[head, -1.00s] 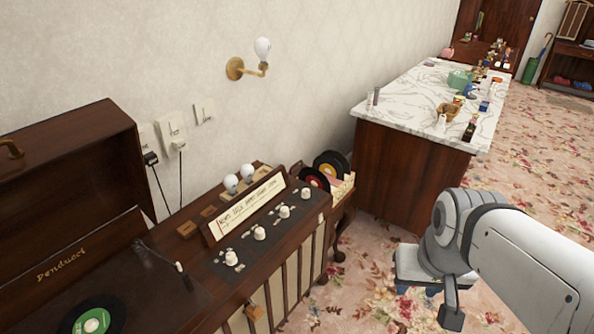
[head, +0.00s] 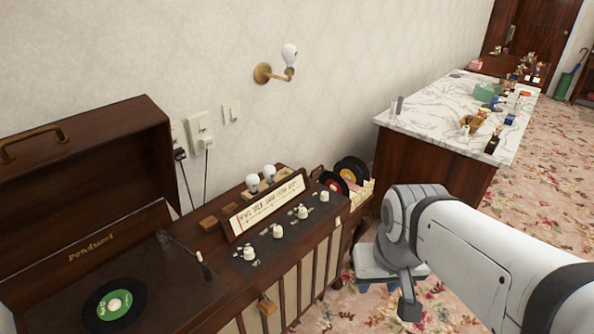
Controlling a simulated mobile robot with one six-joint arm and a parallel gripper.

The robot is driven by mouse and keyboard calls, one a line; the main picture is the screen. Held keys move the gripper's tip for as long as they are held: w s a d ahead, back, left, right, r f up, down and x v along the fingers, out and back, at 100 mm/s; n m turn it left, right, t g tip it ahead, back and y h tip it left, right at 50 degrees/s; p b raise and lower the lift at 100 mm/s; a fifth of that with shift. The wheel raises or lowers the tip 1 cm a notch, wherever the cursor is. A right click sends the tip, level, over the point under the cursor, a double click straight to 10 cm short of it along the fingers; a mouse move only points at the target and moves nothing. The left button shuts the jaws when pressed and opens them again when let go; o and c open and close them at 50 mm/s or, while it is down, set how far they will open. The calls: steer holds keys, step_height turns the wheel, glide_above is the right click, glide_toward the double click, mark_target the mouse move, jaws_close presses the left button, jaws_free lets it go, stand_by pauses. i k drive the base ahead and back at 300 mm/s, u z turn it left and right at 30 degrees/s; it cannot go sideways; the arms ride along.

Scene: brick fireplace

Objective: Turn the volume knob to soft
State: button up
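The control panel (head: 262,248) on the wooden record-player console has a row of white knobs: one at the near left (head: 249,254), two in the middle (head: 277,231) (head: 303,212) and one at the far right (head: 324,196). Their labels are too small to read, so I cannot tell which is the volume knob or its setting. My gripper (head: 408,304) hangs low at the right of the console, apart from the knobs. Only part of it shows below my wrist, and its opening is not clear.
A green-labelled record (head: 115,304) lies on the turntable under an open lid (head: 80,165). Two white bulbs (head: 261,178) stand behind the sign (head: 268,205). Records (head: 352,170) stand at the console's far end. A marble-topped counter (head: 440,110) stands behind my arm. Patterned carpet (head: 540,240) is open at right.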

mark_target(303, 213)
steer(key=z, duration=0.05)
steer(key=i, duration=1)
steer(key=u, duration=0.05)
